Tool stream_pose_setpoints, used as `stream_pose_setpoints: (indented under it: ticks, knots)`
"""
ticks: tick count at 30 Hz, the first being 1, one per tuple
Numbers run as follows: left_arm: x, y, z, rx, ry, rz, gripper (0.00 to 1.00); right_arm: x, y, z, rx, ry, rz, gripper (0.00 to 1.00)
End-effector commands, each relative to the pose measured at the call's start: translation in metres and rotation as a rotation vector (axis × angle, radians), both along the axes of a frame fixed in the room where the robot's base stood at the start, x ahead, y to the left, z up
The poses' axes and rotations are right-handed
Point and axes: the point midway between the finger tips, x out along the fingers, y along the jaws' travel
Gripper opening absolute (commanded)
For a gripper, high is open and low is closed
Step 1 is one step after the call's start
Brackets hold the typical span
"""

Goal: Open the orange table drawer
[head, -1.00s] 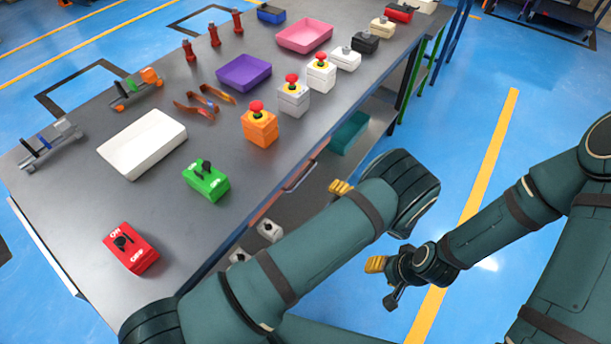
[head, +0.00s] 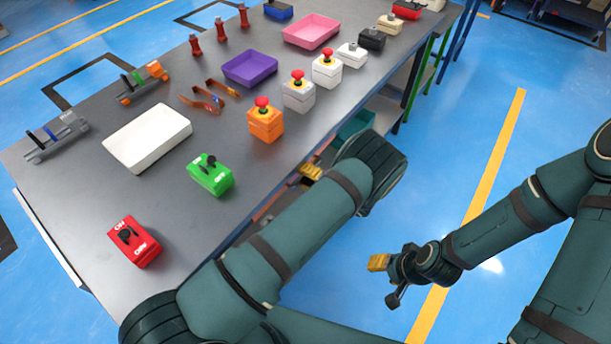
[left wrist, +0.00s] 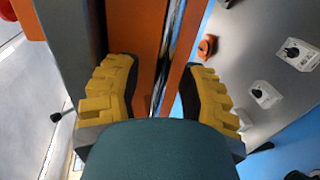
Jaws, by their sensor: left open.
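The orange drawer is mostly hidden below the tabletop edge in the head view, behind my left arm. In the left wrist view an orange panel (left wrist: 138,40) and a narrow orange strip (left wrist: 187,60) run side by side with a dark gap between them. My left gripper (left wrist: 162,95) is open, its yellow fingers on either side of these orange parts; contact cannot be told. In the head view its yellow fingertip (head: 311,172) is at the table's front edge. My right gripper (head: 378,263) hangs over the blue floor, away from the table; its opening is unclear.
On the grey tabletop (head: 85,215) stand a red switch box (head: 130,246), a green one (head: 211,180), an orange button box (head: 265,125), a white tray (head: 148,137) and several other items. A teal bin (head: 358,122) sits on the lower shelf.

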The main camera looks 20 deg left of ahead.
Motion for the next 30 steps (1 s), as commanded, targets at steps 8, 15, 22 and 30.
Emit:
stream_pose_setpoints:
  ticks: [8,15,22,30]
  knots:
    - [0.0,0.0,0.0,0.0,0.0,0.0,0.0,0.0,0.0,0.0,0.0,0.0,0.0,0.47]
    - [-0.001,-0.002,0.0,0.0,-0.001,0.0,0.0,0.0,0.0,0.0,0.0,0.0,0.0,0.47]
    - [-0.01,-0.03,-0.001,-0.001,-0.001,-0.003,0.0,-0.002,0.0,-0.007,0.001,0.004,0.003,0.47]
    - [-0.035,-0.099,-0.003,-0.003,-0.001,-0.005,0.0,-0.007,0.001,-0.024,0.004,0.015,0.011,0.47]
